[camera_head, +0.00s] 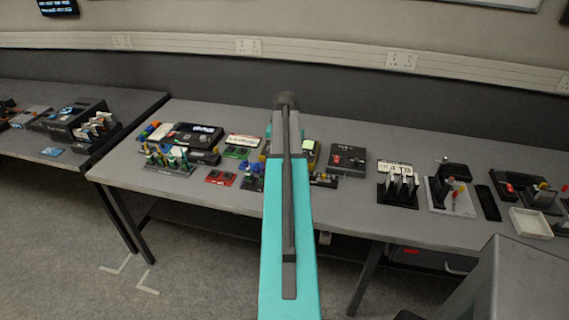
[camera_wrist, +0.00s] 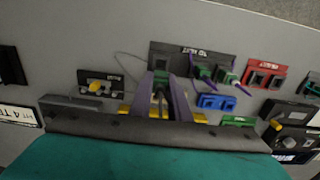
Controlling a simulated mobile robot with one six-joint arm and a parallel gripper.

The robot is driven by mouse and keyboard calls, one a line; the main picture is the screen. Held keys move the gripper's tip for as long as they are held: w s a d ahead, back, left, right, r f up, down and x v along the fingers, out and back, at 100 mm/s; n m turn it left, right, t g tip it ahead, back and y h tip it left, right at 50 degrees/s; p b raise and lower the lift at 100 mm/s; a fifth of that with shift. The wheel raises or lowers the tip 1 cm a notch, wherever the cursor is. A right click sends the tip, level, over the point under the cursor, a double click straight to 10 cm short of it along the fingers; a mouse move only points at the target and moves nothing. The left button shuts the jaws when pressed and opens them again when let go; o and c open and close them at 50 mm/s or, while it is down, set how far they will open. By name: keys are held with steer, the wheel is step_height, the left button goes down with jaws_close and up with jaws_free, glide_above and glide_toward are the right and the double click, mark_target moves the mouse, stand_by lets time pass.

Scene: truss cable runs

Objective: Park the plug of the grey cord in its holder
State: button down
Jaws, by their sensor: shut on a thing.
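In the wrist view my gripper (camera_wrist: 163,80) is shut on a dark plug with a green part (camera_wrist: 160,77), held between its two fingers. A thin grey cord (camera_wrist: 117,60) loops to the left of the fingers. Just beyond the fingers is a dark labelled holder (camera_wrist: 194,54) with green plugs standing in its right part; the held plug overlaps its left part. I cannot tell whether the plug touches the holder. In the head view my arm hides the gripper and the plug.
In the wrist view a red block (camera_wrist: 265,74), a blue block (camera_wrist: 215,102) and a small panel with a yellow knob (camera_wrist: 97,87) lie around the holder. In the head view the grey table (camera_head: 230,203) carries many devices, including a rack with green plugs (camera_head: 169,168) and a white tray (camera_head: 531,223).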

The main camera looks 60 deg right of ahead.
steer(key=shift+f, duration=0.25)
steer(key=shift+f+b, duration=1.85)
steer(key=shift+f, duration=0.85)
steer(key=shift+a+p, duration=0.1)
steer(key=shift+p, duration=0.25)
steer(key=shift+f, duration=0.85)
stand_by(2.8)
steer(key=c, duration=1.6)
jaws_free()
steer(key=shift+w+r, duration=0.1)
steer(key=shift+r, duration=0.05)
